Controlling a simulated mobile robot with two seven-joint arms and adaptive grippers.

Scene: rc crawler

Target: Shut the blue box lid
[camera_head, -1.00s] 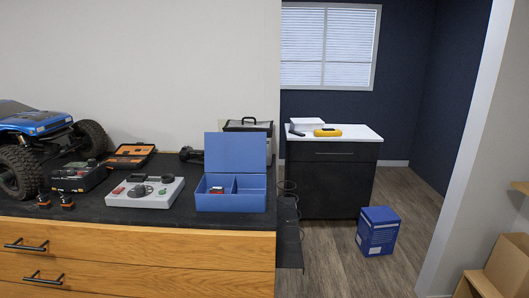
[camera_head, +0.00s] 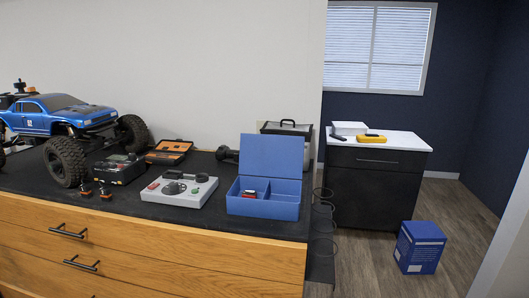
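The blue box (camera_head: 263,207) stands on the black top of the wooden drawer cabinet, near its right end. Its blue lid (camera_head: 271,155) is open and stands upright at the back of the box. The inside is split by a divider, and a small red and white item (camera_head: 249,194) sits in the left compartment. Neither of my grippers is in view.
A grey control box (camera_head: 180,189), a dark charger unit (camera_head: 118,168), an orange-black case (camera_head: 169,151) and a blue RC crawler (camera_head: 68,117) stand left of the box. A lidded container (camera_head: 286,128) is behind it. A blue carton (camera_head: 420,247) stands on the floor.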

